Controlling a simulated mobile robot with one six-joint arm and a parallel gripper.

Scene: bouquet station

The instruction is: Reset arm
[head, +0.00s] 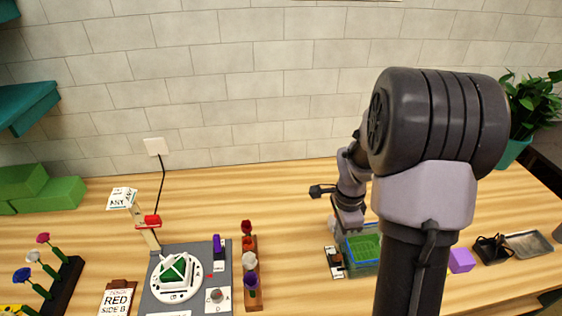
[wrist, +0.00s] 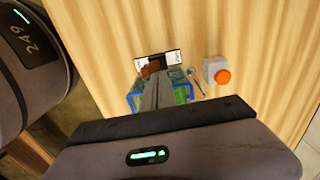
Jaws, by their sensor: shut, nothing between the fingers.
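My arm rises at the right of the head view and partly blocks the table behind it. I cannot tell how high the fingertips are above the bin.
A grey station with a white dial (head: 190,276) and a rack of red and purple flowers (head: 250,272) stand left of the bin. A purple block (head: 461,260) and metal tray (head: 528,243) lie right. An orange button (wrist: 223,77) sits near the bin. Table behind is clear.

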